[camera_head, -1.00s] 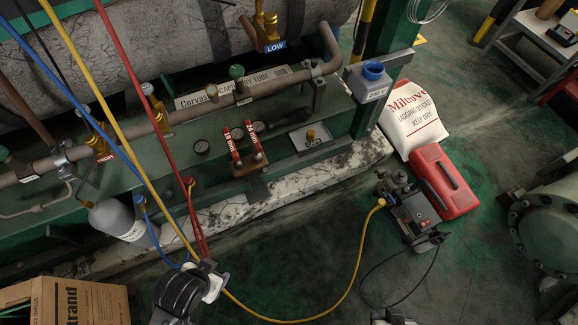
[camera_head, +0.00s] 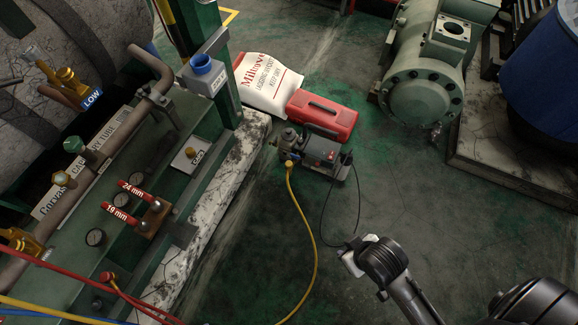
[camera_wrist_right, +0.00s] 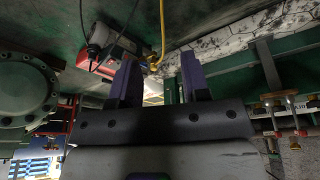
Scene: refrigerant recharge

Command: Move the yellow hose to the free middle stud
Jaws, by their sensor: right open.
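The yellow hose (camera_head: 311,245) runs from a brass fitting at the left end of the small pump (camera_head: 325,150) on the floor, curving down past the bottom edge. Another yellow length (camera_head: 40,306) crosses the lower left corner. My right gripper (camera_head: 352,262) is to the right of the hose and nearer the camera than the pump. In the right wrist view its two fingers (camera_wrist_right: 160,78) are apart with nothing held, and the hose (camera_wrist_right: 162,30) and its pump fitting appear beyond them. I cannot make out the free middle stud. My left gripper is not in view.
A red case (camera_head: 322,113) and a white sack (camera_head: 267,83) lie behind the pump. A black cable (camera_head: 324,210) loops on the floor. The green skid with red-handled wrenches (camera_head: 130,190) and a concrete plinth (camera_head: 205,215) stand left. A green flanged vessel (camera_head: 425,90) stands right. Floor between is open.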

